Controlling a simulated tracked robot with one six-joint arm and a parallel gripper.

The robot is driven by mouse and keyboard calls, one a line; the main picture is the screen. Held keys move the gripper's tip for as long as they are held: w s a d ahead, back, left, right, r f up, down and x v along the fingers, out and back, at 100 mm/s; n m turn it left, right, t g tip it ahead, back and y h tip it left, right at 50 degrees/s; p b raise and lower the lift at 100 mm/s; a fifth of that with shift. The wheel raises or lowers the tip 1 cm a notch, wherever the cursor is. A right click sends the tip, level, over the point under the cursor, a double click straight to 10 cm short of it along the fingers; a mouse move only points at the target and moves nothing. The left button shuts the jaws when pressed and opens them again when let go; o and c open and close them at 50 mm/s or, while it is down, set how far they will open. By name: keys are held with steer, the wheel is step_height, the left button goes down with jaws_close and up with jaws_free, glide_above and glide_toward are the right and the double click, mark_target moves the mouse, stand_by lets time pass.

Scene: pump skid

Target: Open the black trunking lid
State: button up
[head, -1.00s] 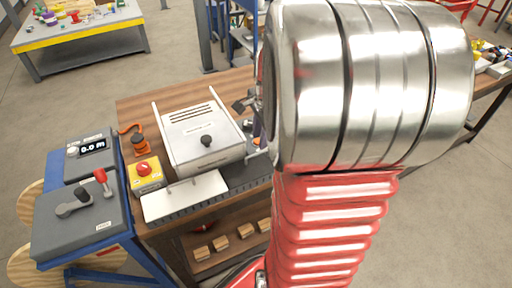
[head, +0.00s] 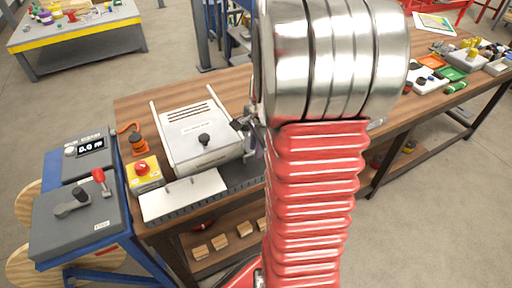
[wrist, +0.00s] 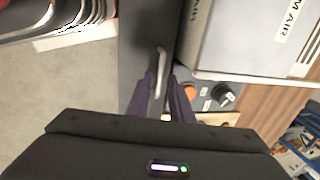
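The black trunking lid (wrist: 138,38) is a dark flat strip running up the wrist view, with a slim silver handle (wrist: 161,65) on it. It lies flat. In the head view the lid (head: 243,174) shows as a dark strip to the right of a white cover, its right end hidden behind my arm. In the wrist view my gripper (wrist: 164,78) is open, its two dark fingers apart with the handle between them in the picture. I cannot tell whether they touch it. In the head view my gripper is mostly hidden by my arm.
A pale metal cabinet (head: 203,138) stands right behind the trunking. A white cover (head: 183,195) and a yellow box with a red button (head: 144,172) lie to the left. The wrist view shows a panel knob (wrist: 224,94) near the fingers. Bench clutter (head: 440,75) stands right.

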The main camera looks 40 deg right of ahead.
jaws_close()
steer(key=shift+r, duration=0.1)
stand_by(0.9)
steer(key=shift+a, duration=0.15)
